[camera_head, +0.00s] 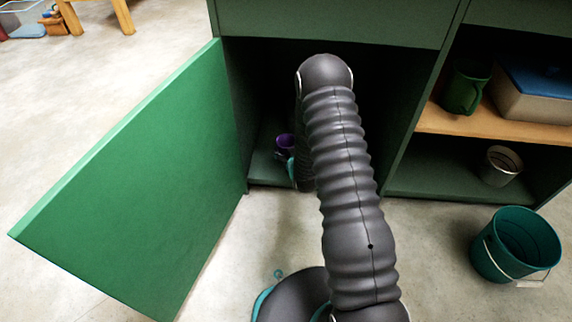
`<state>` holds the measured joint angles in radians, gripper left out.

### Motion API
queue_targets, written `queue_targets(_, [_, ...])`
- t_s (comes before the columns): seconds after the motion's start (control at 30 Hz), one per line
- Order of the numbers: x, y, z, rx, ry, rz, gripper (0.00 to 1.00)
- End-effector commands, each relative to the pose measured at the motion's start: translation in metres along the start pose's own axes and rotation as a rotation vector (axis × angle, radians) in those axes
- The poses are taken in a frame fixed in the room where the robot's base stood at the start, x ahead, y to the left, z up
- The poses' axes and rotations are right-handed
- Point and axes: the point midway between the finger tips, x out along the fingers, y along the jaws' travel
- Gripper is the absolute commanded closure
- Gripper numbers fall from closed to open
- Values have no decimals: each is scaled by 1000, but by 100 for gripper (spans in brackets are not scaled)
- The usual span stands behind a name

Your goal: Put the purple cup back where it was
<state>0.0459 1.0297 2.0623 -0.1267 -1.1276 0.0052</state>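The purple cup (285,142) is inside the open green cabinet (335,36), near the left side wall of its dark compartment. My arm reaches into this compartment from the front. Only a small teal part of my gripper (291,168) shows, at or just below the cup; the arm hides the rest. I cannot tell whether the fingers are closed on the cup or only beside it, nor whether the cup rests on the compartment floor.
The green cabinet door (140,180) stands wide open on the left. Right of the compartment, open shelves hold a green jug (464,88), a box with a blue lid (540,95) and a small pale bucket (501,165). A teal bucket (512,245) stands on the floor at the right.

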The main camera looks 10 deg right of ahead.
Motion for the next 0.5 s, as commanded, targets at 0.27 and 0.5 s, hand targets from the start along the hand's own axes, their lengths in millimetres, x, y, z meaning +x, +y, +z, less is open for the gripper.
queue_targets(0.27, [9,-1,23,-1,0,-1,82])
queue_targets(0.5, [21,-1,51,-1,0,-1,82])
